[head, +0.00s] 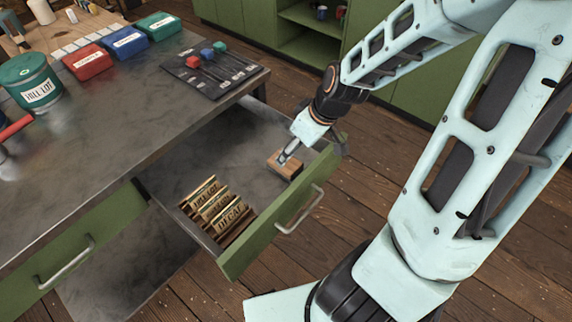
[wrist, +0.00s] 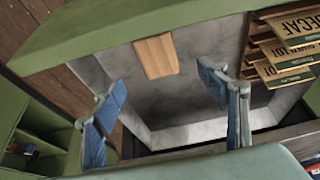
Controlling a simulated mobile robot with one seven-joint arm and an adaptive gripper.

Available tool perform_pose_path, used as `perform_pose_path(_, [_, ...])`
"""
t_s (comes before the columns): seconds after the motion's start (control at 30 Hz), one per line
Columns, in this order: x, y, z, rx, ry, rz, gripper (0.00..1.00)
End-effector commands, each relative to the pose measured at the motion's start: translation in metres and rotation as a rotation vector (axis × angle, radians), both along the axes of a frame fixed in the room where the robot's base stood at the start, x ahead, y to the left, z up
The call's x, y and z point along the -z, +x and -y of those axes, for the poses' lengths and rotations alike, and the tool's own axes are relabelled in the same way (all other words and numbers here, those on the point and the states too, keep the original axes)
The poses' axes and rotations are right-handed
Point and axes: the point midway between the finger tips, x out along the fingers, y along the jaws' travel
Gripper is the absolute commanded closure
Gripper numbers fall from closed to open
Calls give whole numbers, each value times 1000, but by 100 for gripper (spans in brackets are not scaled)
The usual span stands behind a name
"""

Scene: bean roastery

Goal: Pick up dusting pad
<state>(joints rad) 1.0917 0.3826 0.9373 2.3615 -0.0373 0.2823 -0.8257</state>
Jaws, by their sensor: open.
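A small brown wooden-looking block (head: 285,165), which I take to be the dusting pad, lies on the floor of the open drawer (head: 232,144), near its front panel and right end. It also shows in the wrist view (wrist: 156,57), upper middle, close to the green front panel. My gripper (head: 288,153) reaches down into the drawer at the block in the head view. In the wrist view its two blue fingers (wrist: 161,82) are spread apart with nothing between them. The block lies beyond the fingertips there. The block's underside is hidden.
Several labelled cards, one reading DECAF (head: 231,217), stand at the drawer's left end. The green drawer front with its handle (head: 300,210) borders the drawer. The grey worktop (head: 110,125) overhangs the drawer's back, holding a green tin, coloured boxes and a lever panel. Bare drawer floor separates cards and block.

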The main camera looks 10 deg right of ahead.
Motion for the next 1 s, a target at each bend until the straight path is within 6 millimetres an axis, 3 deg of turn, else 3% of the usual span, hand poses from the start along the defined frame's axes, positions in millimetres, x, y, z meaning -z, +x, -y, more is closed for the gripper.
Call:
perform_pose_path(0.03, [12, 2, -3, -4, 1, 0, 33])
perform_pose_path(0.2, [33, 9, -8, -4, 1, -2, 33])
perform_pose_path(0.47, [45, 15, -10, 0, -1, 1, 33])
perform_pose_path(0.8, [85, 28, -17, -1, 0, 0, 33])
perform_pose_path(1.0, [90, 31, -18, 0, 0, 0, 33])
